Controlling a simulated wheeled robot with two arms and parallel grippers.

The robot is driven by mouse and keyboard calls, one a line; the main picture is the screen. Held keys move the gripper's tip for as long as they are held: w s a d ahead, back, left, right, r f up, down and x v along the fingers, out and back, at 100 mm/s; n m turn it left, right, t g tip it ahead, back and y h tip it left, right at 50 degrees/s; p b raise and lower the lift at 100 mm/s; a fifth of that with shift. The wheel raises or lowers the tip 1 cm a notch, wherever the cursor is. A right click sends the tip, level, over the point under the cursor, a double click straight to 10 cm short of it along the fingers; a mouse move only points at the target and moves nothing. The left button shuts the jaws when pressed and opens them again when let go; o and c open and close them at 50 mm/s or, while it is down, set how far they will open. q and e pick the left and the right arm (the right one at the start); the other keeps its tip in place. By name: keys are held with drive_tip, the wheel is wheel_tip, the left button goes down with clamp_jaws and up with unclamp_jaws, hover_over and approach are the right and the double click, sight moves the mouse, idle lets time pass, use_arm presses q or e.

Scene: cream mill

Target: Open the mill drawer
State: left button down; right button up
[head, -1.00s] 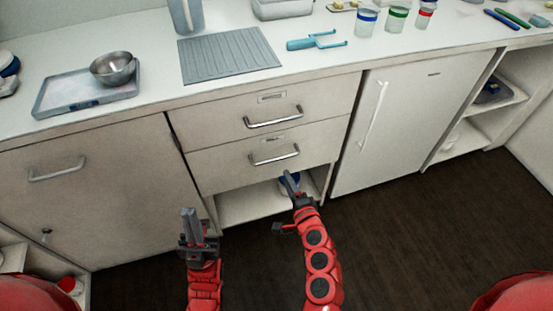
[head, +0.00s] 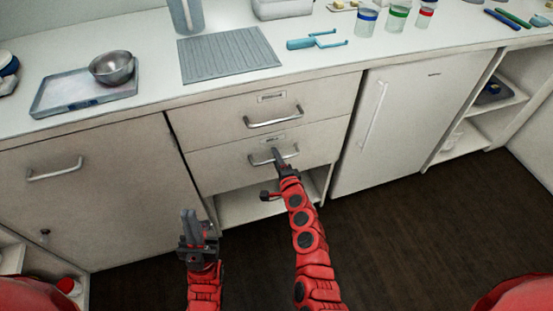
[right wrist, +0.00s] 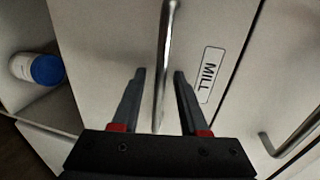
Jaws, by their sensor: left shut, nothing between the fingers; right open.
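The lower drawer (head: 225,170) is closed. In the right wrist view its label (right wrist: 208,75) reads MILL beside its metal bar handle (right wrist: 166,50). My right gripper (head: 277,157) is open at this handle. In the right wrist view the bar runs between the two spread fingers (right wrist: 158,75); I cannot tell whether they touch it. In the head view the gripper covers part of the handle (head: 291,154). My left gripper (head: 189,217) is shut and empty, low in front of the cabinet.
A closed upper drawer (head: 215,127) with its own handle (head: 273,117) is directly above. Below is an open shelf (head: 237,207), where a blue-lidded white jar (right wrist: 38,69) lies. A cupboard door (head: 100,190) is at the left and a white fridge (head: 400,125) at the right.

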drive_tip(key=shift+c, duration=0.3)
clamp_jaws()
idle(1.1)
